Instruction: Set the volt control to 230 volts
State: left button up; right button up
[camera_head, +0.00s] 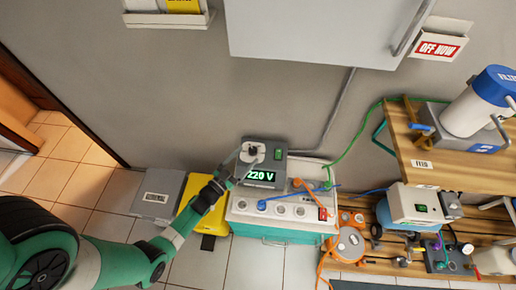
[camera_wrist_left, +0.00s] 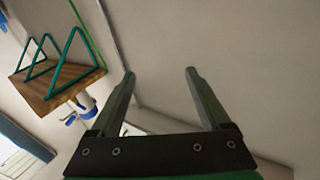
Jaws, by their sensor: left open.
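The volt control unit (camera_head: 273,163) is a dark grey box on top of a white panel. Its lit green display (camera_head: 260,176) reads 220 V. A dark round knob (camera_head: 252,150) is on its upper left, partly covered by my gripper. My left gripper (camera_head: 250,155) is at the knob in the head view, and I cannot tell if it touches it. In the left wrist view the gripper (camera_wrist_left: 160,73) is open, with only wall between its fingers; the knob does not show there. My right gripper is not in view.
The white panel (camera_head: 240,205) below has sockets, a red switch and coloured cables. A yellow case (camera_head: 188,208) and a grey box (camera_head: 158,194) stand to the left. Wooden shelves (camera_head: 440,158) with equipment are on the right. A grey cabinet (camera_head: 310,35) hangs above.

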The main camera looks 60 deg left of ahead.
pick_arm(q)
jog(key=shift+n+g, duration=0.3)
jog(key=f, duration=0.2)
jog(key=s+f+b, duration=0.1)
jog(key=f, duration=0.1)
jog(key=s+a+f+b, duration=0.1)
jog(key=f, duration=0.1)
jog(key=shift+f, duration=0.15)
jog(key=g+y+b, duration=0.1)
jog(key=b, duration=0.2)
send_near(250, 153)
jog(key=s+d, duration=0.2)
jog(key=shift+n+y, duration=0.3)
jog(key=shift+n, duration=0.2)
jog(key=b+x, duration=0.1)
jog(key=x, duration=0.2)
jog(key=b+x, duration=0.2)
jog(key=x, duration=0.2)
jog(key=f+b+x, duration=0.1)
jog(key=b+x, duration=0.1)
jog(key=x, duration=0.2)
jog(key=shift+a, duration=0.3)
jog(key=shift+w+a+r, duration=0.25)
jog(key=shift+w, duration=0.25)
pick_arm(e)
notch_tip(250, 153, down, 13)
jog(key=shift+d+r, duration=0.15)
pick_arm(q)
jog(key=shift+c, duration=0.2)
grip_shut()
